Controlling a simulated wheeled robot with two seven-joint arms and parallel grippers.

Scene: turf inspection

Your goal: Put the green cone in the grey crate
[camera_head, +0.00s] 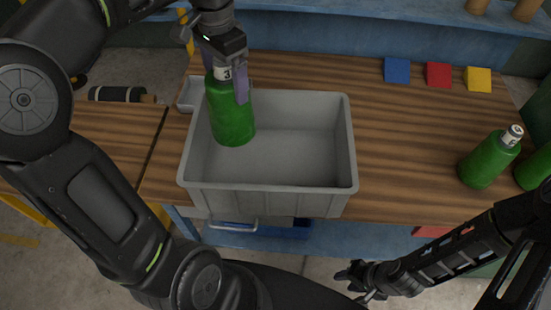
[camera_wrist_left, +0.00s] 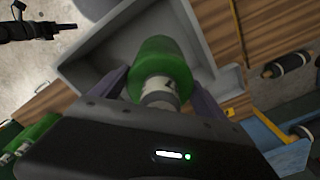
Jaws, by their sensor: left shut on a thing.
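The green thing in my left gripper (camera_head: 226,82) looks like a bottle rather than a cone. This green bottle (camera_head: 232,122) has a white neck marked 3 and stands nearly upright. My left gripper is shut around its neck. The bottle's lower part is within the left side of the grey crate (camera_head: 270,199); I cannot tell whether it touches the floor. In the left wrist view the bottle (camera_wrist_left: 164,62) is between the fingers, with the crate (camera_wrist_left: 88,75) beyond. My right gripper (camera_head: 356,281) is low, in front of the table, and its jaw opening is unclear.
Another green bottle (camera_head: 488,160) stands on the wooden table (camera_head: 400,150) at right, with one more at the edge. Blue (camera_head: 397,70), red (camera_head: 438,74) and yellow (camera_head: 478,79) blocks lie at the back. A black cylinder (camera_head: 118,94) lies at left. The crate's right side is empty.

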